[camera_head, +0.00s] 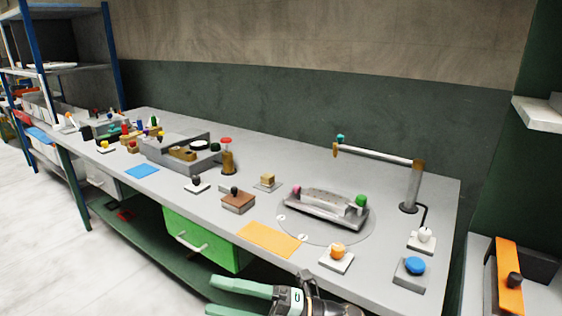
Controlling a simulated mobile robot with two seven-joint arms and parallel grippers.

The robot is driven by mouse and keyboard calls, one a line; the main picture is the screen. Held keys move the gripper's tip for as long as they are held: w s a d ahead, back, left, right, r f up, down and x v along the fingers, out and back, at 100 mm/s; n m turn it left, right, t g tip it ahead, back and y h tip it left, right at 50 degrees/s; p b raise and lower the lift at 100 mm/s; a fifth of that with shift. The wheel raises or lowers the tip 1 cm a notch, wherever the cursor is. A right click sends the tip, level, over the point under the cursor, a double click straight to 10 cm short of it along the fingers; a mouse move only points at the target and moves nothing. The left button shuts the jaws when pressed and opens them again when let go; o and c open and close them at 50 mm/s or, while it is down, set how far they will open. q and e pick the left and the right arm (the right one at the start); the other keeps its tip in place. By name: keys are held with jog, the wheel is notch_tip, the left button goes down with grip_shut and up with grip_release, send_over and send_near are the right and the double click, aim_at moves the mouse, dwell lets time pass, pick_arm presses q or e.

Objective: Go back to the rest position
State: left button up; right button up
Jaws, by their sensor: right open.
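My right gripper (212,295) is at the bottom edge of the head view, in front of the long grey workbench (330,175). Its two pale green fingers point left and stand apart, with nothing seen between them. The lower finger is partly cut off by the frame edge. It is in front of the bench's near edge, near the green drawer (205,238). My left gripper is not in view.
On the bench are a metal press tray (328,208) on a round plate, an orange sheet (269,239), an orange-knobbed button (338,251), a blue button (414,266) and an upright post with a horizontal bar (378,155). Blue-posted shelving (75,68) stands at left.

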jog(key=w+d+f+m+t+h+p, duration=0.1)
jog(key=d+f+m+t+h, duration=0.55)
jog(key=m, duration=0.55)
jog(key=w+d+f+m+t+h+p, duration=0.1)
jog(key=w+d+f+m+t+h, duration=0.1)
jog(key=d+f+m+t+h, duration=0.45)
jog(key=s+d+f+m+g+h, duration=0.2)
jog(key=s+d+f+m+h, duration=0.1)
jog(key=s+d+f+m, duration=0.3)
jog(key=s+d+f+m+g+h+p, duration=0.1)
jog(key=s+d+f+m+g+h, duration=0.1)
jog(key=s+d+f+m, duration=0.5)
jog(key=s+f+m, duration=0.1)
jog(key=s+f, duration=0.3)
jog(key=s, duration=0.1)
jog(key=shift+g+h, duration=0.4)
jog(key=shift+w+m, duration=0.1)
jog(key=shift+m, duration=0.15)
